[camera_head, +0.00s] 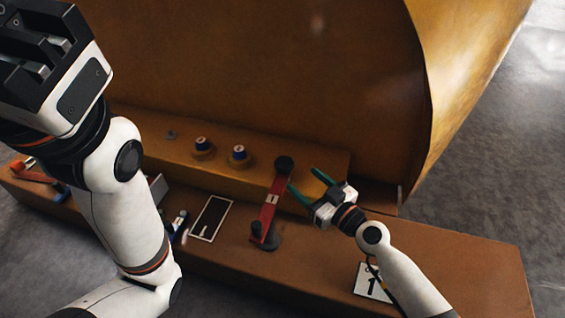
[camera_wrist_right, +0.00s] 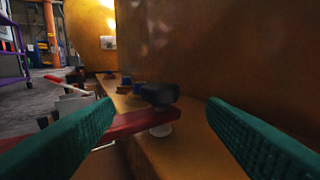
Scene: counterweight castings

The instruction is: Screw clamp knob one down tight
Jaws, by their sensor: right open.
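A red clamp bar (camera_head: 268,212) with a small white label lies across the ledge. A black knob (camera_head: 285,163) sits at its far end, and a dark foot (camera_head: 267,242) is at its near end. In the right wrist view the black knob (camera_wrist_right: 160,94) stands over the red bar (camera_wrist_right: 130,125), ahead of and between my fingers. My right gripper (camera_head: 306,182) is open, its green fingers spread just to the right of the knob, apart from it. My left gripper (camera_head: 38,55) is raised at the upper left, away from the clamp; its jaw state is unclear.
Two blue-topped pieces (camera_head: 203,146) (camera_head: 239,152) stand on the raised ledge. A black framed panel (camera_head: 211,217) and a sign reading 1 (camera_head: 374,282) lie on the brown base. A large curved ochre casting (camera_head: 270,70) rises behind. Bare base lies at right (camera_head: 470,265).

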